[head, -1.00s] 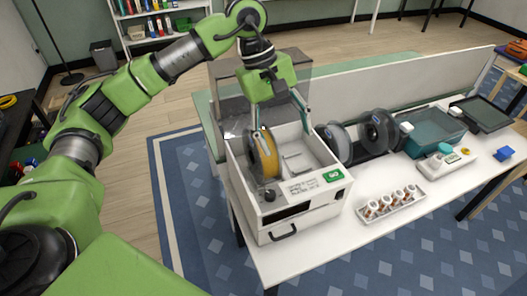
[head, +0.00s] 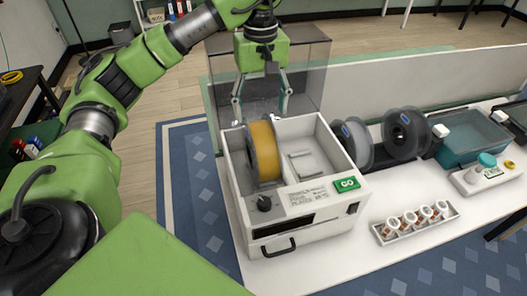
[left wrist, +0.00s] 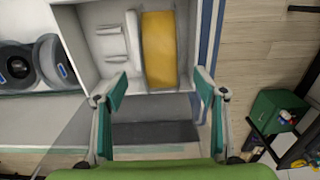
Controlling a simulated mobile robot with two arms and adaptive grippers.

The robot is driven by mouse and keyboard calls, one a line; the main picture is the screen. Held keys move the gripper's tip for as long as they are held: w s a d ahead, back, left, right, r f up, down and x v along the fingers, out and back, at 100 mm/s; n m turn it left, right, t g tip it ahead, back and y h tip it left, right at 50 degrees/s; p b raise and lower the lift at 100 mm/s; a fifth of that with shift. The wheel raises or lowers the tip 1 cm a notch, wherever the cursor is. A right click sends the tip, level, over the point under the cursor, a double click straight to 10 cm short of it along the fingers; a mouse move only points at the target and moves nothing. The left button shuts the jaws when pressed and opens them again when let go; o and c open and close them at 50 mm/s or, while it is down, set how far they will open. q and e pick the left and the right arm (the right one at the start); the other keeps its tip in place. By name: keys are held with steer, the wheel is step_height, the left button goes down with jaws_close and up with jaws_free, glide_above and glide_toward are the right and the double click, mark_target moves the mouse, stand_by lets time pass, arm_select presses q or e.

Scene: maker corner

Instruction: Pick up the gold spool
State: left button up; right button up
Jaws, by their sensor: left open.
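The gold spool (head: 264,150) stands on edge in the left part of an open white machine (head: 303,210). It also shows in the left wrist view (left wrist: 158,50), ahead of the fingers. My left gripper (head: 262,106) points down, open and empty, just behind and above the spool in the head view. In the left wrist view my gripper (left wrist: 158,92) has its fingers apart, wider than the spool, with no contact visible. My right gripper is out of view.
A clear raised lid (head: 305,75) stands behind the machine. To the right are dark spools (head: 405,135), a teal bin (head: 470,140), a tray of small rolls (head: 416,224) and a white device (head: 484,175). The white table's (head: 380,275) front is bare.

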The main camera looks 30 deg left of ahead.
mark_target(260, 126)
arm_select(q)
steer(key=f, duration=0.1)
steer(key=f+p, duration=0.1)
steer(key=f, duration=0.3)
steer(key=shift+s+f, duration=0.15)
steer(key=shift+s, duration=0.2)
steer(key=shift+w+f, duration=0.1)
steer(key=shift+f, duration=0.2)
steer(key=shift+w+f+p, duration=0.15)
steer(key=shift+f+p, duration=0.1)
steer(key=shift+p, duration=0.2)
steer(key=f, duration=0.1)
steer(key=f+p, duration=0.2)
steer(key=shift+w+a+f, duration=0.2)
steer(key=shift+a+f, duration=0.1)
steer(key=shift+f, duration=0.65)
steer(key=c, duration=1.7)
steer(key=shift+w+r, duration=0.15)
jaws_close()
steer(key=shift+r, duration=0.1)
